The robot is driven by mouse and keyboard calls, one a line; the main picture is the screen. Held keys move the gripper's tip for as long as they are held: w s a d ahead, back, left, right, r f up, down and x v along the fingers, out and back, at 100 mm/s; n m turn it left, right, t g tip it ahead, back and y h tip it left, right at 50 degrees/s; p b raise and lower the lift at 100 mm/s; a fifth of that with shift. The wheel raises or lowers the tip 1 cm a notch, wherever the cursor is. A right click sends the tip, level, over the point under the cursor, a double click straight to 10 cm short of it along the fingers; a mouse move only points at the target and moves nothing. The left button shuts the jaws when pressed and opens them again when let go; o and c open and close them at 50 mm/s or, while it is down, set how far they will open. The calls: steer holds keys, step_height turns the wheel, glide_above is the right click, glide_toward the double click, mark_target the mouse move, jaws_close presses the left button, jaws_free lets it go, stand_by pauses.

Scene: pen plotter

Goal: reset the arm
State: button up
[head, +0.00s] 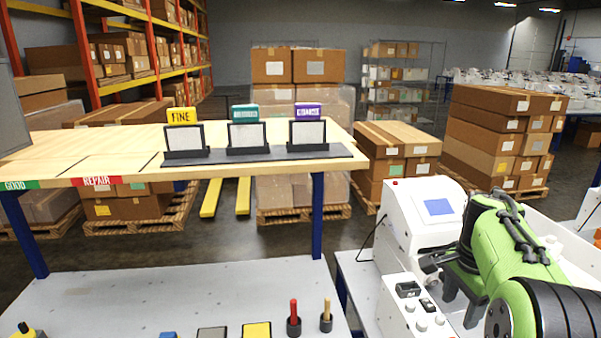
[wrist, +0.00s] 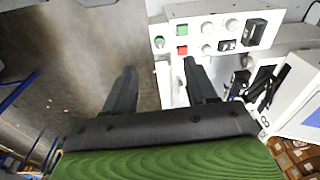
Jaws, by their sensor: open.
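My green arm (head: 510,250) reaches in from the right in the head view. My gripper (head: 448,290) is in front of the white plotter machine (head: 405,215) and its control panel. In the wrist view my gripper (wrist: 155,85) has two dark fingers spread apart with nothing between them. The control panel (wrist: 222,33) lies beyond the fingers, with a green button (wrist: 159,42), a red button (wrist: 182,50), white knobs and dark switches. No contact between the fingers and the panel is clear.
A wooden shelf (head: 100,150) carries three card holders with FINE, teal and purple labels. Below it, a grey bench (head: 180,295) holds a red pen (head: 294,315), a tan pen (head: 326,313) and a yellow pad (head: 257,330). Stacked boxes (head: 505,130) stand behind. Open floor shows left in the wrist view.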

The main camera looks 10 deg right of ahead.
steer(key=s+a+r+n+t, duration=0.4)
steer(key=s+a+n, duration=0.5)
steer(key=a, duration=0.6)
steer(key=s+a+f+n, duration=0.1)
steer(key=s+a+n, duration=0.2)
steer(key=s+n, duration=0.1)
steer(key=s+a+f+n+t, duration=0.1)
steer(key=s+a+f+n, duration=0.1)
steer(key=s, duration=0.4)
steer(key=shift+a+f+n+y, duration=0.25)
steer(key=shift+a+n+y, duration=0.15)
steer(key=shift+a+n, duration=0.4)
